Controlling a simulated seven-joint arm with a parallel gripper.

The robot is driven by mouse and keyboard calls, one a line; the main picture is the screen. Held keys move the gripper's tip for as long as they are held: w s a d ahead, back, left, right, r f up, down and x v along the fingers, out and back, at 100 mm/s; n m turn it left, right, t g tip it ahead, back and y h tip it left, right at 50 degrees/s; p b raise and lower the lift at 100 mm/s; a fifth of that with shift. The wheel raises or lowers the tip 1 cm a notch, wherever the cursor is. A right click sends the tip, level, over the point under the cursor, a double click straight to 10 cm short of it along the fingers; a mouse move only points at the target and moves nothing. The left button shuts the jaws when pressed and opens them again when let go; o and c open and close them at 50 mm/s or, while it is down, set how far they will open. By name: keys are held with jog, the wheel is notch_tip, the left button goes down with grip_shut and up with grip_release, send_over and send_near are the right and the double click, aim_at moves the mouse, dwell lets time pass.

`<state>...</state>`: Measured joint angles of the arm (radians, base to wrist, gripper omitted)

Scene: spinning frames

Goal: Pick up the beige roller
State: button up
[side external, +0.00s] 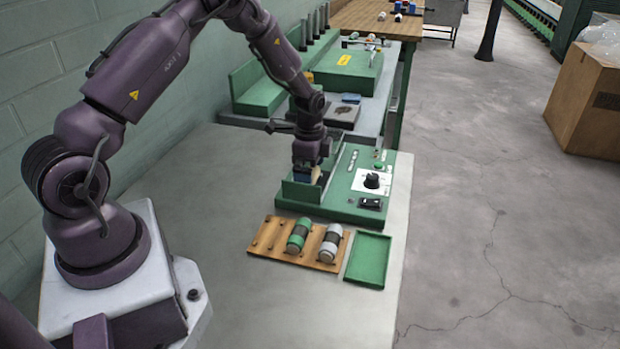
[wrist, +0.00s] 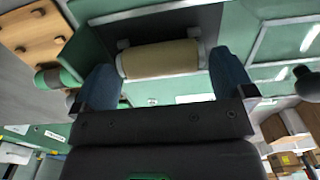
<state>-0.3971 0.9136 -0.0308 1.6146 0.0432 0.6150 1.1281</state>
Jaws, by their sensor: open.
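The beige roller (wrist: 160,59) shows in the wrist view, lying sideways in a dark slot of the green machine, with pale ends. My gripper (wrist: 170,85) has its two blue fingers apart, one near each end of the roller; I cannot tell whether they touch it. In the side view my gripper (side external: 309,172) points down into the green machine (side external: 345,195) at its left part. A small beige patch of the roller (side external: 316,173) shows beside the fingers there; the rest is hidden.
A wooden rack (side external: 265,240) with pegs holds a green roller (side external: 299,234) and a white roller (side external: 331,243). An empty green tray (side external: 368,259) lies to its right. The machine has a black knob (side external: 372,180). The grey table front is clear.

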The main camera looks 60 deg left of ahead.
jog(key=shift+f, duration=0.75)
jog(key=shift+r, duration=0.1)
jog(key=c, duration=0.7)
